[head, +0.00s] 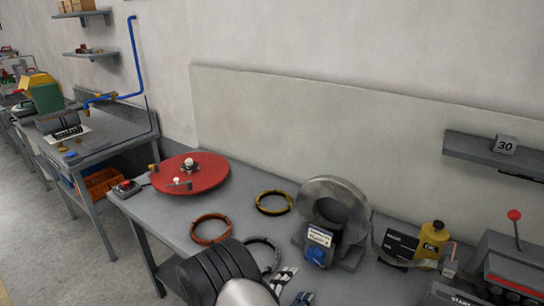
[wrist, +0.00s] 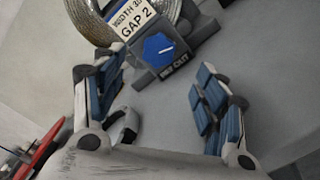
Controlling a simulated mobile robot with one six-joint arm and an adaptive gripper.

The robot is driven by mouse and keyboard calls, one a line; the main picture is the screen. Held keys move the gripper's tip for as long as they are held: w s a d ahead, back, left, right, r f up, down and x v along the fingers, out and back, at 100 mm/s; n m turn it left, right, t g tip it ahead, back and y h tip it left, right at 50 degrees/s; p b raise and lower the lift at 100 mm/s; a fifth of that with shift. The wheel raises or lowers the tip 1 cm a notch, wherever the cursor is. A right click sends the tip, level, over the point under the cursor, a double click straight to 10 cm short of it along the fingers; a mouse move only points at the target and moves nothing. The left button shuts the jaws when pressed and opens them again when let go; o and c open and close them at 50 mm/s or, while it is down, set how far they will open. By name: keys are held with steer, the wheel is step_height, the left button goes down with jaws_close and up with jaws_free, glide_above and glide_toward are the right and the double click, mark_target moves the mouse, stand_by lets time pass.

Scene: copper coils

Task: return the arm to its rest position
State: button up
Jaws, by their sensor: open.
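My arm reaches in from the bottom of the head view, low over the front of the grey bench (head: 185,226). My gripper (head: 294,287) shows partly at the bottom edge, just in front of the machine with the blue knob. In the wrist view my gripper (wrist: 158,98) has its two blue-padded fingers spread wide apart, with nothing held between them. The blue knob (wrist: 158,47) and its "GAP 2" label lie beyond the fingertips. The arm hides part of the bench front.
An orange ring coil (head: 196,239), a yellow one (head: 259,207) and a dark one (head: 277,250), partly hidden, lie on the bench. A red turntable (head: 210,178) stands left, a big metal coil (head: 316,190) behind the knob. A yellow oil can (head: 432,240) stands right.

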steer(key=s+d+r+m+g+h, duration=0.2)
steer(key=s+d+r+m+g, duration=0.25)
steer(key=d+r, duration=0.2)
steer(key=s+d+r+m+g+h, duration=0.1)
steer(key=s+d+r+m+g, duration=0.2)
steer(key=d+r+m+g, duration=0.4)
steer(key=s+d+r+m+g+y, duration=0.25)
steer(key=s+r+g+y, duration=0.2)
steer(key=s, duration=0.75)
steer(key=s+a+r+m+t+y, duration=0.3)
steer(key=s+a+r+t+y, duration=0.3)
steer(key=a+y, duration=0.3)
steer(key=shift+s+a+r+m+t, duration=0.3)
steer(key=shift+s+a+r, duration=0.05)
steer(key=shift+s, duration=0.3)
steer(key=shift+y, duration=0.25)
